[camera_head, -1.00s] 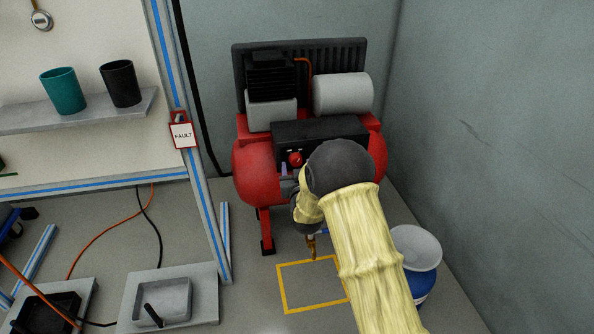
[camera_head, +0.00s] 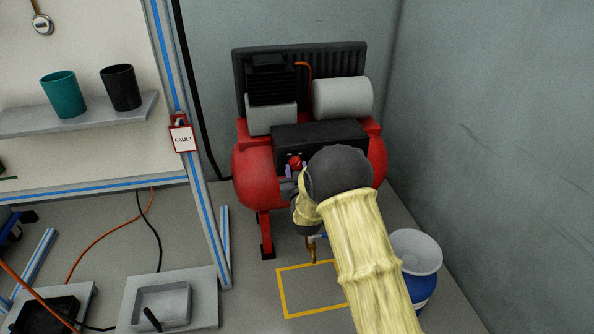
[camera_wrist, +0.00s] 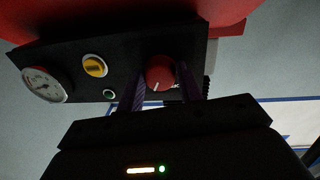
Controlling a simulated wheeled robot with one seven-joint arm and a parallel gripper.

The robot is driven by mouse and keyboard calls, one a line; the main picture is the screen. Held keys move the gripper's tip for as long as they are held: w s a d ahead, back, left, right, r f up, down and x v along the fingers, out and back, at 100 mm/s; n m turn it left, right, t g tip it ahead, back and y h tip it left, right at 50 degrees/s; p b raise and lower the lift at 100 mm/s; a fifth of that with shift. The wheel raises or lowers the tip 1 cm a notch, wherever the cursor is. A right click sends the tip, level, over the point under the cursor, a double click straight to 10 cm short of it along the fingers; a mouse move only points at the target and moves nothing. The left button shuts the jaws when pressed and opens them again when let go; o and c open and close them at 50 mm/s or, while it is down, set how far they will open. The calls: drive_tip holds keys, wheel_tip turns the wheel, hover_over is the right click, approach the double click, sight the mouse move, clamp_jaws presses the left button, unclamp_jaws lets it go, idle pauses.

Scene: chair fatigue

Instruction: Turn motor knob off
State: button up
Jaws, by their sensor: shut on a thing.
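The red motor knob (camera_head: 296,162) is on the black control panel (camera_head: 335,133) of the red compressor. In the wrist view the knob (camera_wrist: 160,72) shows a small white mark pointing down and slightly left. My gripper (camera_wrist: 160,78) has one purple finger on each side of the knob and is shut on it. In the head view my gripper (camera_head: 296,169) reaches the panel from below, partly hidden by my own wrist.
The panel also carries a yellow knob (camera_wrist: 95,66), a small green button (camera_wrist: 109,94) and a round gauge (camera_wrist: 44,85). A blue bucket with a white top (camera_head: 415,252) stands at the right. A FAULT tag (camera_head: 183,138) hangs on the frame at left.

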drive_tip(key=n+p, duration=0.2)
drive_tip(key=n, duration=0.4)
drive_tip(key=shift+n+t, duration=0.3)
drive_tip(key=n+y+p, duration=0.1)
drive_tip(key=n, duration=0.4)
drive_tip(key=shift+d+p, duration=0.2)
drive_tip(key=shift+p, duration=0.15)
drive_tip(key=shift+f+n, duration=0.1)
drive_tip(key=shift+n, duration=0.2)
drive_tip(key=o, duration=1)
